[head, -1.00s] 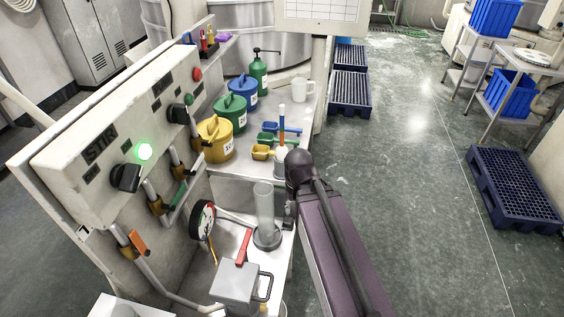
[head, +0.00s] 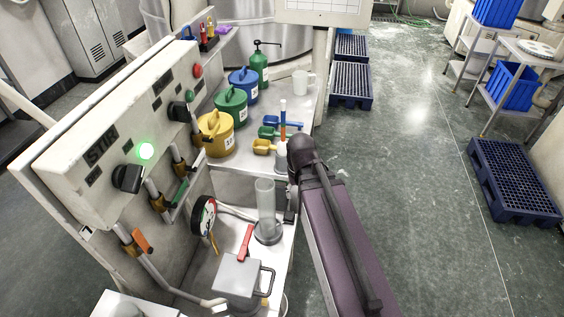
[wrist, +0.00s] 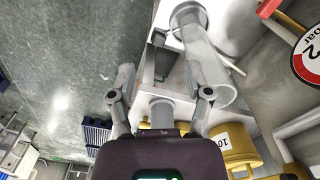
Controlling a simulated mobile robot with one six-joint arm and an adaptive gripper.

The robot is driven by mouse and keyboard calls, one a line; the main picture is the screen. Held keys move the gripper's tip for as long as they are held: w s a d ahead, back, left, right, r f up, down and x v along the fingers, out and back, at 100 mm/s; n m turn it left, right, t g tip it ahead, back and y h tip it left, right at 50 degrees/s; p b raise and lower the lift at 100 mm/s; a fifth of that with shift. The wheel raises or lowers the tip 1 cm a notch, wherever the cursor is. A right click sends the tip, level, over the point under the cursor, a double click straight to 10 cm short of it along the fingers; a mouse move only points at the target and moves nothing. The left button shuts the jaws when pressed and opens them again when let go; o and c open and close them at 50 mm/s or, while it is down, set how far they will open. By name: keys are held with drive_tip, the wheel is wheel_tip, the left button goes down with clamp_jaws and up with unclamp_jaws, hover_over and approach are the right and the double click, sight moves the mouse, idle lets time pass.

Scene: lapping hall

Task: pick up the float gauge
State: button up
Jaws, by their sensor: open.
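In the head view my arm largely hides the gripper. Nothing is visibly held.
A clear cylinder (head: 266,197) on a grey foot stands close by, also near the right finger in the wrist view (wrist: 205,60). Yellow (head: 216,134), green (head: 230,108) and blue (head: 244,84) pots and small scoops (head: 268,132) crowd the bench.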

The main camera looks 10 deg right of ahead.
sight(283, 101)
drive_tip(key=w+r+n+p, duration=0.2)
drive_tip(key=w+r+p, duration=2.3)
drive_tip(key=r+p, duration=0.2)
drive_tip(key=shift+w+d+r+p, duration=0.15)
drive_tip(key=shift+d+r+p, duration=0.2)
drive_tip(key=shift+r, duration=0.5)
drive_tip(key=shift+f, duration=0.1)
wheel_tip(283, 101, down, 8)
drive_tip(key=b, duration=0.8)
drive_tip(key=shift+f+b, duration=0.25)
drive_tip(key=shift+b, duration=0.1)
drive_tip(key=f+b, duration=0.3)
drive_tip(key=shift+s+a+f, duration=0.15)
drive_tip(key=shift+s, duration=0.15)
drive_tip(key=shift+f+b, duration=0.95)
drive_tip(key=shift+b, duration=0.15)
